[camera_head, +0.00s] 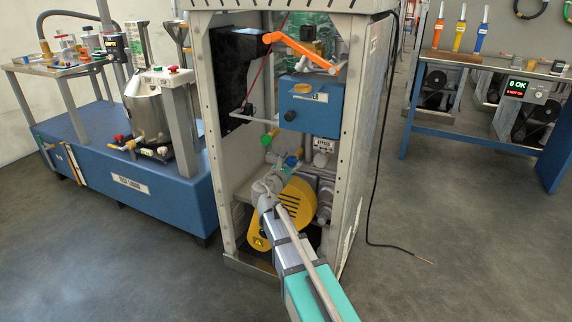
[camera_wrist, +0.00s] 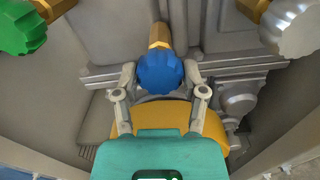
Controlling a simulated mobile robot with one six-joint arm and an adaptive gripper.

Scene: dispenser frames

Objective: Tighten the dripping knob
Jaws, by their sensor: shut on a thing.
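In the wrist view a round blue knob (camera_wrist: 160,73) sits on the end of a brass stem. My gripper (camera_wrist: 160,82) has its two grey fingers on either side of the knob and is shut on it. In the head view my gripper (camera_head: 268,184) reaches into the lower part of the open grey cabinet (camera_head: 218,130), in front of the yellow motor housing (camera_head: 296,203). The arm end hides the held knob there. A green knob (camera_wrist: 22,27) and a white knob (camera_wrist: 291,27) flank the blue one in the wrist view. No drip can be made out.
Cabinet posts stand close on both sides of my arm. A blue box (camera_head: 309,103) and an orange lever (camera_head: 300,52) are above. A blue test bench (camera_head: 150,195) stands left, a workbench (camera_head: 480,64) right. A black cable (camera_head: 378,170) hangs to the floor on the right.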

